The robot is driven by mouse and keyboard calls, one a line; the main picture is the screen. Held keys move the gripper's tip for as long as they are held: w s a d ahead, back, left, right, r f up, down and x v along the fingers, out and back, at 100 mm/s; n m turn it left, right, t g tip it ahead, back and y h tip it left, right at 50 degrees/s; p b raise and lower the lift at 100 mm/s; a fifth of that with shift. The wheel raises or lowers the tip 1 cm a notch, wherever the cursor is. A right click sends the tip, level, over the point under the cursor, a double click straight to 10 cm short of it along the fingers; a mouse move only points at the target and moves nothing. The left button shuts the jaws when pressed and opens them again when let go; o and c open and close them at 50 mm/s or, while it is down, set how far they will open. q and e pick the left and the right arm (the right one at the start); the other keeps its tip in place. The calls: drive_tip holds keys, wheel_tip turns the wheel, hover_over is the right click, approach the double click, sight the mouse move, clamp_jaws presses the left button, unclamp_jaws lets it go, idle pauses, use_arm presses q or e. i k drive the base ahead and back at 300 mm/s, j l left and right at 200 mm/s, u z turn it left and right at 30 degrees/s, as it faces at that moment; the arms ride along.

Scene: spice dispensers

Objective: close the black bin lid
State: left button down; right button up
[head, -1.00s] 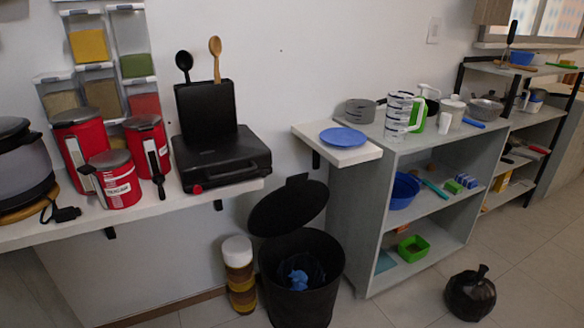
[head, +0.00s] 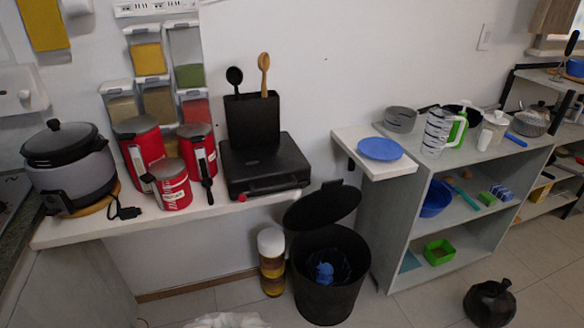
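The black bin (head: 330,296) stands on the floor below and to the right of the counter in the head view. Its round black lid (head: 322,205) is raised and tilted back against the wall side, so the bin is open. A blue crumpled item (head: 324,272) and a dark liner show inside it. Neither of my grippers shows in this view.
A stack of round jars (head: 271,262) stands on the floor left of the bin. A grey shelf (head: 388,228) is on its right, with a blue plate (head: 381,149) on a ledge. A black bag (head: 489,302) lies at right. Open floor lies between bin and bag.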

sight(335, 201)
drive_tip(key=i+l+u, duration=0.35)
drive_tip(key=l+u, duration=0.15)
drive_tip(key=l, duration=0.2)
drive_tip(key=i+l+u, duration=0.2)
drive_tip(key=l, duration=0.15)
drive_tip(key=l+u, duration=0.25)
drive_tip(key=l, duration=0.15)
